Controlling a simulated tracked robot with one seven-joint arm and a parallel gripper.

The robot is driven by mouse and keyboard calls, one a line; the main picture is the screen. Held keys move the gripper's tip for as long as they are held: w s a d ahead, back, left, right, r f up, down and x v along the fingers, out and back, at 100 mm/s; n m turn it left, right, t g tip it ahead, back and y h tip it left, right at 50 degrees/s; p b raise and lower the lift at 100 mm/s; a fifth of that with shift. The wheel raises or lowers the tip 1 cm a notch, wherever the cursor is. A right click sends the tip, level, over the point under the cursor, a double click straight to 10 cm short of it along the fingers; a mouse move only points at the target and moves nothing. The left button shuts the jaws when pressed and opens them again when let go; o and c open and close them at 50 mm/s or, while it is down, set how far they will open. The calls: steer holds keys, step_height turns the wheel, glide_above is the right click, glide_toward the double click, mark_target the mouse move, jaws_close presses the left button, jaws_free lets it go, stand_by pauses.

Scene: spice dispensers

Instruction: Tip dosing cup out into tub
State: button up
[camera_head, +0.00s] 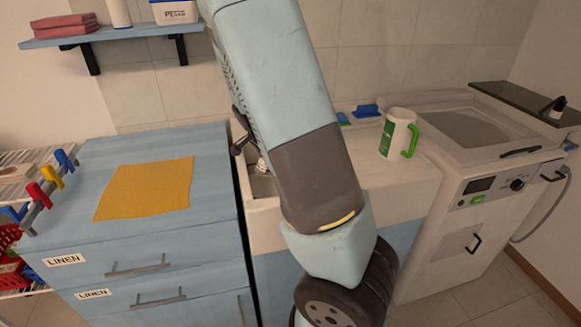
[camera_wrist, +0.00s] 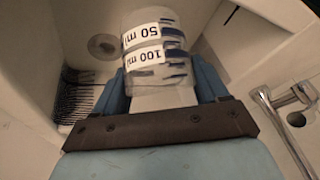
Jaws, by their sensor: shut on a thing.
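In the wrist view my gripper (camera_wrist: 161,88) is shut on the dosing cup (camera_wrist: 145,73), a clear cup with white bands. Its "50 ml" and "100 ml" labels read upside down in this view. The blue fingers lie on either side of the cup. The cup is over the pale tub (camera_wrist: 72,28), whose round drain (camera_wrist: 103,46) shows just left of the cup. I cannot tell how far the cup is tilted or whether anything is in it. In the head view my arm hides the gripper, the cup and most of the tub.
A metal tap (camera_wrist: 287,96) is at the right in the wrist view. In the head view a white mug with a green handle (camera_head: 397,134) stands on the counter right of my arm. A yellow cloth (camera_head: 147,188) lies on the blue cabinet (camera_head: 217,165) at left.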

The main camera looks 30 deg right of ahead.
mark_target(257, 166)
steer(key=shift+w+a+h+b, duration=0.1)
steer(key=shift+a+h+b, duration=0.35)
steer(key=shift+a+h, duration=0.25)
steer(key=shift+n+h, duration=0.3)
steer(key=shift+h, duration=0.6)
steer(key=shift+a+r+b, duration=0.2)
steer(key=shift+a+r, duration=0.1)
steer(key=shift+r, duration=0.35)
steer(key=shift+a+r+b, duration=0.25)
steer(key=shift+r, duration=0.35)
steer(key=shift+a+r+b, duration=0.2)
steer(key=shift+a+r, duration=0.1)
steer(key=shift+r, duration=0.35)
steer(key=shift+a+r+h+b, duration=0.35)
steer(key=shift+a+h+b, duration=0.15)
steer(key=shift+a+h, duration=0.3)
steer(key=shift+r, duration=2.6)
steer(key=shift+f, duration=0.1)
